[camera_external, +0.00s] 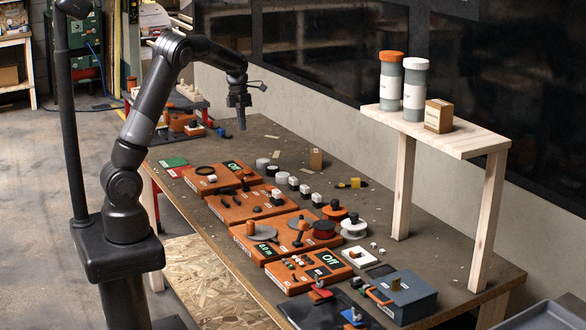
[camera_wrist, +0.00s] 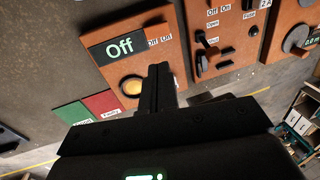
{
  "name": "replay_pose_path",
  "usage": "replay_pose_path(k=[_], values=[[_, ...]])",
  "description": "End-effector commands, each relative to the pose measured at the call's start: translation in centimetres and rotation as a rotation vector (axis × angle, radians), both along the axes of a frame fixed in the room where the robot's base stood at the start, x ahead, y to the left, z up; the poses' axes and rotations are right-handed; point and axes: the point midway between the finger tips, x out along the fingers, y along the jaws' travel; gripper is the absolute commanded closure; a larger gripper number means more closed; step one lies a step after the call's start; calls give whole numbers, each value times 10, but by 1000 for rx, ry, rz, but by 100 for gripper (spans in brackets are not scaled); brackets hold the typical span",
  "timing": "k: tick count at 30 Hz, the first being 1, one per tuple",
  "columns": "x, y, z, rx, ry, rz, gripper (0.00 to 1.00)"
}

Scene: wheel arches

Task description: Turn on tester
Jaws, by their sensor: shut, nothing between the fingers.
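My gripper (camera_external: 241,122) hangs pointing down above the far end of the workbench, its fingers closed with nothing between them. In the wrist view the closed fingers (camera_wrist: 159,70) lie over the right part of an orange panel (camera_wrist: 162,31) with a display (camera_wrist: 119,46) reading "Off". This panel, probably the tester, also shows at the far end of the row in the external view (camera_external: 222,184). A round yellow-orange disc (camera_wrist: 132,87) sits below the display. Labels "Off" and "On" (camera_wrist: 160,42) stand right of the display. The fingers hide the area below the labels, so a switch there cannot be seen.
A green pad (camera_wrist: 72,113) and a red pad (camera_wrist: 101,103) lie beside the panel. Another orange panel with switches (camera_wrist: 222,40) stands close to the right. In the external view, a wooden shelf (camera_external: 470,141) bears two bottles and a box.

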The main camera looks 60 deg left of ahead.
Motion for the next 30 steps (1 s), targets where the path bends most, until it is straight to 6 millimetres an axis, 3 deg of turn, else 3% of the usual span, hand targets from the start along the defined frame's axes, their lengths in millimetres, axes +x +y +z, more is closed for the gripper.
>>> replay_pose_path(k=[20, 26, 30], values=[[1, -14, 0, 0, 0, 0, 100], [0, -19, -24, -1, 4, 0, 100], [0, -25, -53, -1, 4, 0, 100]])
